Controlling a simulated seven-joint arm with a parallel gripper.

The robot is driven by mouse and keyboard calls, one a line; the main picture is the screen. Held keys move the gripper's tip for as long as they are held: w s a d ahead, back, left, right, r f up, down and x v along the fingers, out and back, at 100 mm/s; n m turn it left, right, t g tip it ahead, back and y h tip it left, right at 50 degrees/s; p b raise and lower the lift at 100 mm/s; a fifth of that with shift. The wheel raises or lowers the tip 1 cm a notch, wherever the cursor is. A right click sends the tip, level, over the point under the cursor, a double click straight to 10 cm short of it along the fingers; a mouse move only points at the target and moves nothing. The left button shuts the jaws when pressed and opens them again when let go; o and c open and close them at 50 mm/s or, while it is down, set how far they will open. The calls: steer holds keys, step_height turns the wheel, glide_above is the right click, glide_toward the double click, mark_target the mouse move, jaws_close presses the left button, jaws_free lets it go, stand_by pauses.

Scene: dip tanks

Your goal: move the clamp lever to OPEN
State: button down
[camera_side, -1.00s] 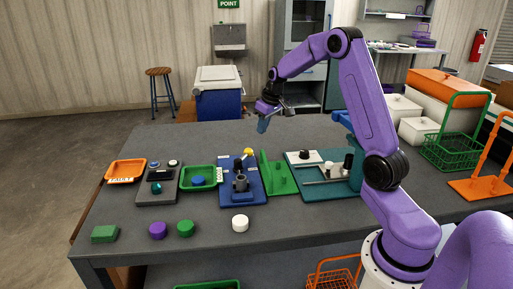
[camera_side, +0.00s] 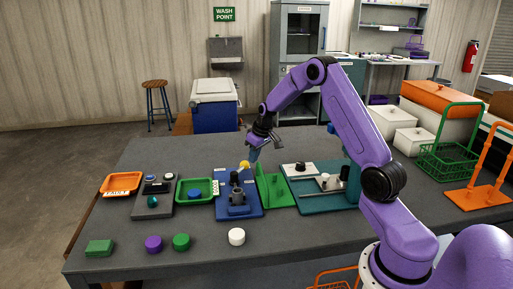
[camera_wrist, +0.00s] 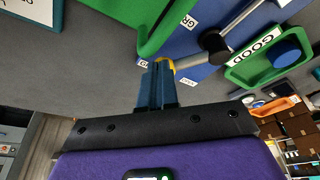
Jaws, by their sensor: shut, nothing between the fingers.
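The clamp stands on a blue board (camera_side: 238,207). Its lever has a yellow knob (camera_side: 244,164) at the back of the board. In the wrist view the yellow knob (camera_wrist: 172,66) shows partly behind my fingertips, and a grey rod (camera_wrist: 190,62) runs from it to a black joint (camera_wrist: 212,43). My gripper (camera_side: 254,156) is shut and empty, fingers pointing down, right beside the knob. In the wrist view my gripper (camera_wrist: 160,66) overlaps the knob; I cannot tell whether they touch. The board's labels are only partly readable.
A green fixture (camera_side: 272,192) with an upright wall stands close on the board's right. A green tray (camera_side: 181,194) marked GOOD, holding a blue puck (camera_side: 194,194), lies to its left. A teal board (camera_side: 312,199) with posts is further right. A white puck (camera_side: 237,237) lies in front.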

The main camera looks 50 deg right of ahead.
mark_target(247, 162)
steer(key=shift+x, duration=1.1)
steer(key=shift+w+d+n, duration=0.15)
steer(key=shift+w+n, duration=0.35)
steer(key=shift+n, duration=0.1)
steer(key=shift+w+n+y, duration=0.4)
steer(key=shift+w+n, duration=0.3)
steer(key=shift+n, duration=0.3)
steer(key=w+n, duration=0.2)
steer(key=shift+n+y, duration=0.3)
steer(key=shift+y, duration=0.1)
steer(key=w+n, duration=0.1)
steer(key=w+a+n+g, duration=0.1)
steer(key=n, duration=0.1)
steer(key=shift+w+n+y, duration=0.2)
steer(key=shift+n+y, duration=0.1)
steer(key=shift+y, duration=0.1)
steer(key=shift+w+a+n+g, duration=0.15)
steer(key=shift+w+a+n, duration=0.2)
steer(key=shift+n, duration=0.25)
steer(key=shift+w+a+n+g, duration=0.2)
steer(key=shift+w+n, duration=0.15)
steer(key=shift+n, duration=0.25)
steer(key=shift+w+a, duration=0.5)
steer(key=shift+a, duration=0.05)
steer(key=shift+w+a, duration=0.1)
steer(key=shift+a, duration=0.05)
